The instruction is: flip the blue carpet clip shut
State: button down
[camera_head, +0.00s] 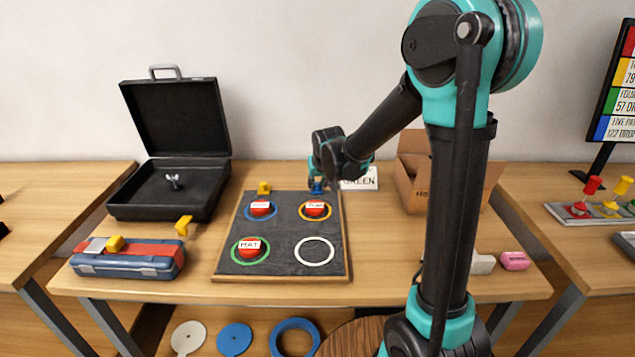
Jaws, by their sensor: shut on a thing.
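The blue carpet clip (317,189) is at the far right edge of the dark board (285,231) on the table. My gripper (316,180) reaches down at that edge and is shut on the blue clip. The gripper and wrist cover much of the clip, so its lid angle cannot be made out. A yellow clip (264,188) is on the same far edge, to the left.
The board carries red pucks and coloured rings. An open black case (175,180) and a blue-red box (128,263) stand left. A white sign (362,179) and a cardboard box (410,185) stand close to the right of my gripper.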

jog(key=shift+s, duration=0.1)
jog(key=c, duration=1.3)
grip_release()
jog(key=v, duration=1.1)
jog(key=shift+s+r, duration=0.25)
jog(key=shift+s, duration=0.2)
